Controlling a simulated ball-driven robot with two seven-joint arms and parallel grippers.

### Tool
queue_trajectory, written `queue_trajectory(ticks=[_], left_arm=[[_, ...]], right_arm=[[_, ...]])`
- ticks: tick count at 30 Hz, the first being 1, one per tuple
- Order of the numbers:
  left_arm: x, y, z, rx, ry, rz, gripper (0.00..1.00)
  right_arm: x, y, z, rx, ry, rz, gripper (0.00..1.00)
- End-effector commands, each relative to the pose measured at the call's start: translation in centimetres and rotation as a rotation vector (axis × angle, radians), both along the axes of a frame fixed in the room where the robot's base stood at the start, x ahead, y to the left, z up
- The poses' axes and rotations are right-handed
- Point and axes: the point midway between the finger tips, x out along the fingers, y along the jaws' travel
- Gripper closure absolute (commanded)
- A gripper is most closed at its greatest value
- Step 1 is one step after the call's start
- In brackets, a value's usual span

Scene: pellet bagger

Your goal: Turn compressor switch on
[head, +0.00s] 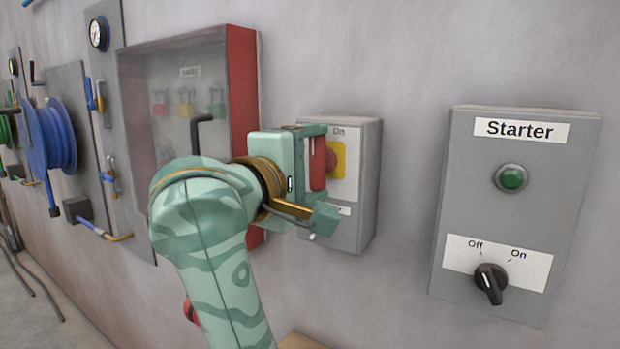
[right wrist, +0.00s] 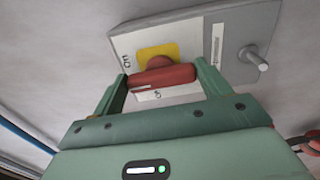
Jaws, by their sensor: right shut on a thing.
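The red switch handle (head: 318,163) sits on a yellow plate (head: 338,160) on the front of a grey switch box (head: 368,190) on the wall. An "On" label is above it, and a lower label is partly hidden by my gripper. My right gripper (head: 317,172) is at the box with its fingers on either side of the handle. In the right wrist view the red handle (right wrist: 163,77) lies between the two fingertips, and the jaws are shut on it. The handle's exact angle against the labels is hard to tell. My left gripper is not in view.
A grey Starter box (head: 450,200) with a green button (head: 511,178) and a black Off/On knob (head: 490,283) is on the right. A red lockout cabinet (head: 243,90) with a clear front is close on the left.

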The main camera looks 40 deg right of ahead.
Motion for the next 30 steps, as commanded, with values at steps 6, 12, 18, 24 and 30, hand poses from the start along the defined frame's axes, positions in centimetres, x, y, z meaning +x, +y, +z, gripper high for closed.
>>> queue_trajectory(ticks=[6, 12, 18, 24, 30], left_arm=[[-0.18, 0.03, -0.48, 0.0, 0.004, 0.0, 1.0], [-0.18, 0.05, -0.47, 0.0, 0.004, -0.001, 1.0], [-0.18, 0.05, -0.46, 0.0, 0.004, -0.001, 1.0], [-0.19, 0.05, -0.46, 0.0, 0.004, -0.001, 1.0], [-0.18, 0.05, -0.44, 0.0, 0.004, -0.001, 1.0]], right_arm=[[0.08, -0.01, -0.17, 0.016, -0.028, 0.001, 0.46], [0.06, -0.01, -0.1, 0.018, -0.033, 0.001, 0.46], [0.05, -0.01, -0.09, 0.017, -0.033, 0.001, 0.21], [0.03, -0.01, -0.06, 0.016, -0.032, 0.001, 0.02], [-0.05, 0.25, -0.04, 0.014, -0.031, 0.002, 0.02]])
